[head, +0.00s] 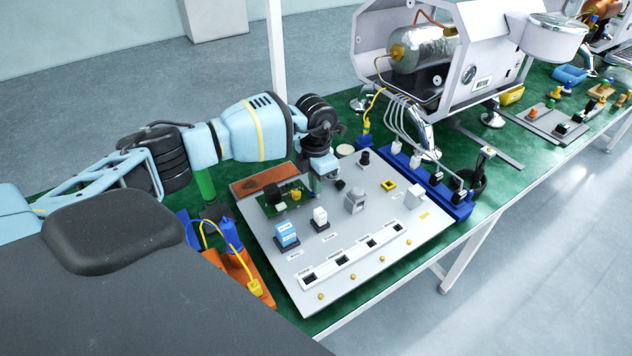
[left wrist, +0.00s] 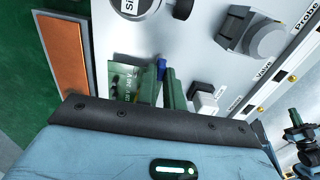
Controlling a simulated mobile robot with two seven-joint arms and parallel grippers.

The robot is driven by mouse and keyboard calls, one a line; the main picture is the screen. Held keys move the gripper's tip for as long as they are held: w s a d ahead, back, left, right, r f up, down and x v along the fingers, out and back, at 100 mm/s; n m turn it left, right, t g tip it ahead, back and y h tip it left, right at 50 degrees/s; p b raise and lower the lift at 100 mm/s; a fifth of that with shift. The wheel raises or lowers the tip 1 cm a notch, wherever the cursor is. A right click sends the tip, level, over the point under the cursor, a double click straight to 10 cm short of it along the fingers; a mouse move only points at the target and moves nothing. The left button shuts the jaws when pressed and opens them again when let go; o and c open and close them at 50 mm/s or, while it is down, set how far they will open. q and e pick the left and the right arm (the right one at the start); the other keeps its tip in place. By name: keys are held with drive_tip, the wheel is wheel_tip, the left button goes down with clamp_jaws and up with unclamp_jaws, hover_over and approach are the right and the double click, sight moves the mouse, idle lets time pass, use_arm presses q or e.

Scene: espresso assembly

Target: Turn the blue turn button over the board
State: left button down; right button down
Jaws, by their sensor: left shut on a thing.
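The grey board (head: 375,222) lies on the green table with a small green circuit board (head: 272,204) near its far left corner. My left gripper (head: 317,186) points down over that corner, beside the circuit board. In the left wrist view my left gripper (left wrist: 161,92) has its two green fingers close together, with the blue turn button (left wrist: 161,69) between them. It is shut on the button, and only a small blue part of it shows. The circuit board also shows there (left wrist: 124,82). In the head view the button is hidden by the gripper. My right gripper is not in view.
The board carries a blue block (head: 287,233), a white switch (head: 320,217), a grey valve knob (head: 355,201) and a row of sockets. A blue connector strip (head: 452,203) borders its right. The espresso machine (head: 435,60) stands behind. Orange plates and cables lie left.

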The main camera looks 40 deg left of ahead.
use_arm(q)
drive_tip(key=shift+w, duration=0.1)
idle(0.4)
drive_tip(key=c, duration=1.5)
unclamp_jaws()
drive_tip(key=shift+r, duration=3.95)
drive_tip(key=shift+f, duration=0.1)
